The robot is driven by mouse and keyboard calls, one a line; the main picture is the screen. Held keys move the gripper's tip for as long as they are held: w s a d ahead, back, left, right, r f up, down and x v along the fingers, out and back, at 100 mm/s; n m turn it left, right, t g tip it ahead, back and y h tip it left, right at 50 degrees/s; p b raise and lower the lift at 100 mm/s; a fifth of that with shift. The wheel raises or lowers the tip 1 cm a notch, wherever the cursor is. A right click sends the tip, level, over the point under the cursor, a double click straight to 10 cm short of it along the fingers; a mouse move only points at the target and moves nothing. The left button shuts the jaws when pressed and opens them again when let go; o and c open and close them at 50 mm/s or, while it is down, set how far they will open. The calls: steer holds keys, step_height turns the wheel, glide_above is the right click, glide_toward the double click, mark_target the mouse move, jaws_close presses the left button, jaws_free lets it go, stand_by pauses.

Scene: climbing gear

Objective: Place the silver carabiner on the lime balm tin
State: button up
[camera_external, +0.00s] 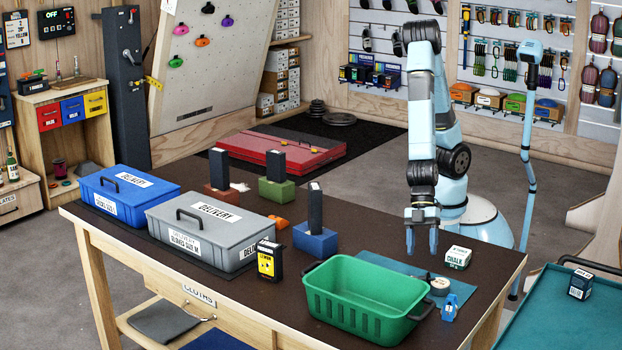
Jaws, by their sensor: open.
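My gripper (422,246) points down with its two blue fingers apart and nothing visible between them. It hangs over the teal mat (385,262) at the right of the table, behind the green basket. A small round tin (439,287) sits at the mat's front right, in front of my gripper and to its right; its label is too small to read, so I cannot tell if it is the lime balm tin. A small dark, thin shape (426,276) lies just behind the tin. I cannot make out a silver carabiner for certain.
A green basket (352,318) stands left of the tin. A white chalk box (458,257) and a small blue item (450,307) are close by. A lemon-labelled box (268,260), grey case (207,252) and blue case (112,192) fill the left. Bare table lies behind the basket.

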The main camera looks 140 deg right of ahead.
mark_target(422, 277)
steer(key=shift+x, duration=3.2)
steer(key=shift+s+a, duration=0.1)
steer(key=shift+s, duration=0.05)
steer(key=shift+c, duration=0.3)
jaws_close()
